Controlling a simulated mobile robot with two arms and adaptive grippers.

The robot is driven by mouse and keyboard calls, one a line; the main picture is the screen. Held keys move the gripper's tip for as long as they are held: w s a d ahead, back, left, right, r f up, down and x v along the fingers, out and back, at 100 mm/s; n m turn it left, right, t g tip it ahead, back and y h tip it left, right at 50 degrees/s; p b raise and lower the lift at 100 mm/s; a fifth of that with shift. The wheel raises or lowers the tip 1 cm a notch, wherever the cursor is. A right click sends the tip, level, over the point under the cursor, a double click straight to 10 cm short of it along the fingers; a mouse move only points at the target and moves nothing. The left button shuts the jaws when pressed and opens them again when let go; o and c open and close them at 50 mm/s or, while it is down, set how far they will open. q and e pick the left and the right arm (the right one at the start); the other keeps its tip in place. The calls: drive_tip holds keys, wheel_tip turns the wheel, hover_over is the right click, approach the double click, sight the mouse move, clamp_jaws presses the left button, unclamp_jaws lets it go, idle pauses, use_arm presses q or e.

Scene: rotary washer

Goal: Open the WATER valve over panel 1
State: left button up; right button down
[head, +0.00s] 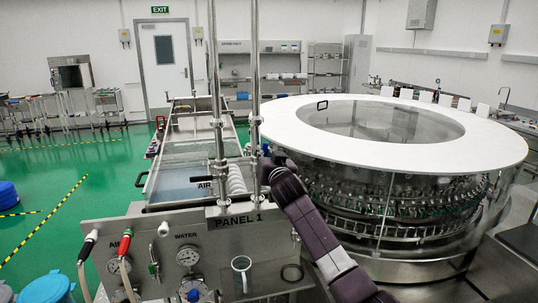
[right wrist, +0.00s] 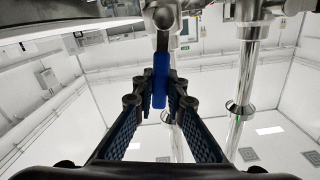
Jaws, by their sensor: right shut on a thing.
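Panel 1 (head: 215,262) is a grey metal panel with gauges and AIR and WATER lettering, at the lower middle of the head view. Two steel pipes rise over it, a left pipe (head: 216,90) and a right pipe (head: 255,70). My right gripper (head: 267,160) is at the right pipe, its arm coming in from the lower right. In the right wrist view the blue valve handle (right wrist: 161,80) hangs from a metal valve body (right wrist: 163,15) between its fingers, which are shut on it. My left gripper is not in view.
A large round washer with a white ring top (head: 490,140) stands close to the right of the pipes. A long metal conveyor (head: 185,150) runs back behind the panel. Hoses (head: 125,272) hang at the panel's left. Green floor (head: 60,180) is open at the left.

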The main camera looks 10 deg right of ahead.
drive_tip(key=shift+a+f+n, duration=0.1)
drive_tip(key=shift+a+n, duration=0.6)
drive_tip(key=shift+n, duration=0.4)
drive_tip(key=c, duration=1.9)
unclamp_jaws()
drive_tip(key=shift+a, duration=0.1)
drive_tip(key=shift+c, duration=0.2)
drive_tip(key=shift+s, duration=0.15)
drive_tip(key=s, duration=1.1)
drive_tip(key=shift+s+d, duration=0.25)
drive_tip(key=shift+s, duration=0.15)
